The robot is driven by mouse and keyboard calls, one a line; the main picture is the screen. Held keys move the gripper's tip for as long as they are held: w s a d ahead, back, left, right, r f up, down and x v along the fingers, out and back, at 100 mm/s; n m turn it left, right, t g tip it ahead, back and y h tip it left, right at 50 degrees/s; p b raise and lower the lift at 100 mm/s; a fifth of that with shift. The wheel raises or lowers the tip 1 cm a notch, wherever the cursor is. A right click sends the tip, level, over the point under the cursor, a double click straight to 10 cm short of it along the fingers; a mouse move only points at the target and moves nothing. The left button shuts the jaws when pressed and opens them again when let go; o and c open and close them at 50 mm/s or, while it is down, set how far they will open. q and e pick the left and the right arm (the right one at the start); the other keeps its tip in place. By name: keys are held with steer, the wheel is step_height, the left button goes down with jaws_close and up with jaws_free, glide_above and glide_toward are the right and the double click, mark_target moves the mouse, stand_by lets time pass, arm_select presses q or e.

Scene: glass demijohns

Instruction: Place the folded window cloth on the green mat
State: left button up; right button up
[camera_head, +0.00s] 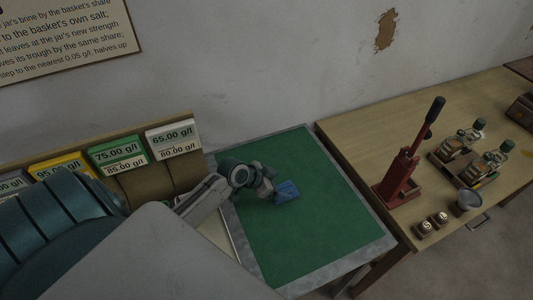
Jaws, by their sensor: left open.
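The green mat (310,236) lies on a grey-edged table in the middle of the view. A small blue folded cloth (287,190) lies on the mat, in its upper part. My left gripper (266,192) is over the mat, close beside the cloth's left edge. Its jaws are open, though they are small and dim in this view. I cannot tell whether a fingertip touches the cloth. My left arm covers the lower left. My right gripper is not in view.
A wooden table (345,142) at right holds a red lever press (400,178), small glass bottles (493,160) and a grey cup (468,200). Behind my arm stand signs such as a green card (118,154) and a white card (174,140). Most of the mat is clear.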

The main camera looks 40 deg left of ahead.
arm_select(q)
steer(key=b+v, duration=0.1)
steer(key=v, duration=0.6)
steer(key=shift+f, duration=0.15)
